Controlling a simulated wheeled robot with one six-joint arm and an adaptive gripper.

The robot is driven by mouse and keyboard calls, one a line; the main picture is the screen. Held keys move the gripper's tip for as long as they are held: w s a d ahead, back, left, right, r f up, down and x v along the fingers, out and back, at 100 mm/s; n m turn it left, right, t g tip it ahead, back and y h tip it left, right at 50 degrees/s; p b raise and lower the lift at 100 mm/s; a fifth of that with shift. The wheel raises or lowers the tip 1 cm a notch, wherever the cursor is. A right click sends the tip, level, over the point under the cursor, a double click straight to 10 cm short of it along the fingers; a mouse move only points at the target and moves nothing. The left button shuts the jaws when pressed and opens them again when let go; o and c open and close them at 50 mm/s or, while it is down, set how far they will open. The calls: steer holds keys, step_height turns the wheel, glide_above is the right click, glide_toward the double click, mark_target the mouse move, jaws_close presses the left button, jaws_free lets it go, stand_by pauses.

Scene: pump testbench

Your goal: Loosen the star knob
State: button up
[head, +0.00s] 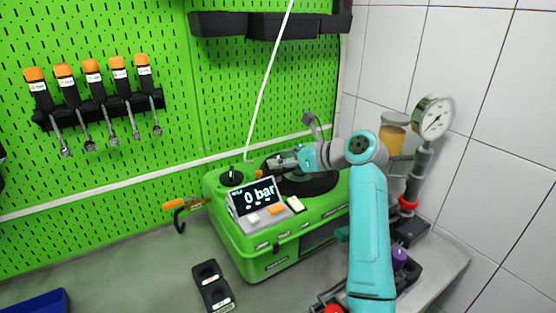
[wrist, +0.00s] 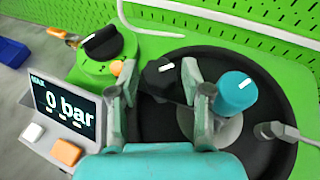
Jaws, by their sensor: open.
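In the wrist view a dark lobed knob (wrist: 160,80) with a white mark, which looks like the star knob, sits at the rim of the round black plate (wrist: 160,122). My gripper (wrist: 159,68) is open, with one finger on each side of this knob. I cannot tell whether the fingers touch it. In the head view my gripper (head: 272,163) is over the green pump bench (head: 265,262), and the knob is not clearly visible there.
A black knob (wrist: 103,42) on a green round base and a small orange knob (wrist: 117,67) are to the left. A teal knob (wrist: 237,92) stands close right of my fingers. The display (head: 254,196) reads 0 bar. A pressure gauge (head: 433,117) stands right.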

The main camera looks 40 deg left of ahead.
steer(key=shift+x, duration=0.85)
steer(key=shift+c, duration=0.2)
steer(key=c, duration=0.8)
steer(key=shift+c, duration=0.2)
steer(key=shift+n+g, duration=1.6)
steer(key=shift+g, duration=0.2)
